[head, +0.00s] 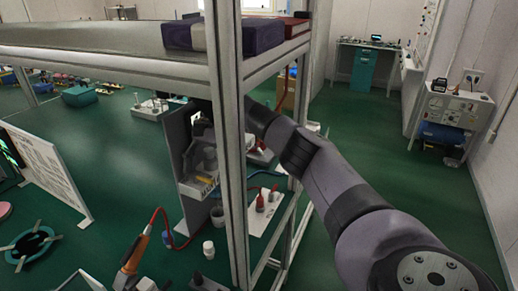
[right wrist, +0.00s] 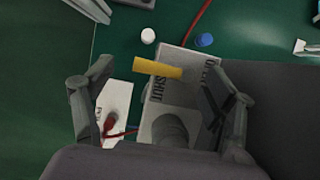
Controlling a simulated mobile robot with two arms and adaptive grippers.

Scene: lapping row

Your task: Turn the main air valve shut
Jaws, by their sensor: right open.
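The main air valve shows in the head view as a grey box (head: 194,188) on an upright panel, with a small yellow lever (head: 205,180). In the right wrist view the yellow lever (right wrist: 158,68) lies nearly crosswise over the grey plate (right wrist: 188,92), marked SHUT and OPEN. My right gripper (right wrist: 157,77) is open, with one finger on each side of the lever and a gap to both. I cannot tell how far the fingertips are above it. My left gripper is out of view.
A metal frame post (head: 230,150) and shelf (head: 100,38) stand in front of the valve, with my right arm reaching behind the post. A red hose (head: 160,225) runs to an orange-handled tool (head: 135,253).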

